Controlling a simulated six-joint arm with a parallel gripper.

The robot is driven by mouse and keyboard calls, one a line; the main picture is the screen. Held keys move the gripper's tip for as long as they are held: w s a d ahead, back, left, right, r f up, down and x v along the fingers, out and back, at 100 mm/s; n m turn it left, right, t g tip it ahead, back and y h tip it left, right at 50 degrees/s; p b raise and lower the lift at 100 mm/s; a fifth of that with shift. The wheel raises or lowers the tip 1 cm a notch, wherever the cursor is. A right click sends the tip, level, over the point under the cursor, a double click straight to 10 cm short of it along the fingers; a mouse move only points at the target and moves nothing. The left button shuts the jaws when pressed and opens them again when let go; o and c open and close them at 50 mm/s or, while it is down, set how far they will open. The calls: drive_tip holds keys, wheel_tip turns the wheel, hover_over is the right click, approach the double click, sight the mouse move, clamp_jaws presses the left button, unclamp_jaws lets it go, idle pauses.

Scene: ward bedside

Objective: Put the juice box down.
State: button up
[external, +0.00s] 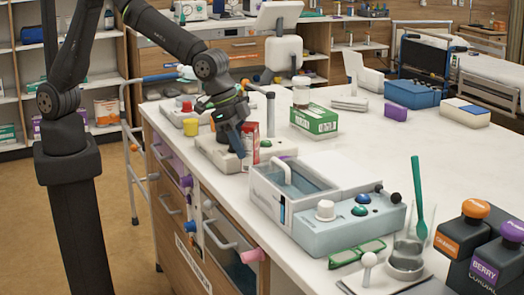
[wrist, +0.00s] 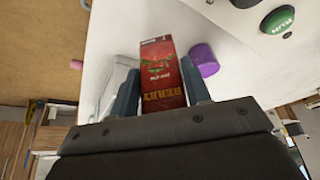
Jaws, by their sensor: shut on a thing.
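In the external view the box is upright, by the counter's left edge, just in front of a beige device (external: 213,150). A finger hides part of it. I cannot tell whether its base touches anything.
The white counter (external: 445,150) is clear at right of centre. A grey-blue device with knobs (external: 345,235) stands in front of the box, and a green carton (external: 314,120) behind it. A purple cylinder (wrist: 204,60) is beside the box in the wrist view.

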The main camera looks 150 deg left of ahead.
drive_tip(key=shift+f, duration=1.6)
drive_tip(key=shift+f, duration=0.2)
drive_tip(key=o, duration=1.1)
drive_tip(key=shift+r, duration=0.1)
drive_tip(key=v, duration=1.2)
drive_tip(key=shift+r, duration=0.1)
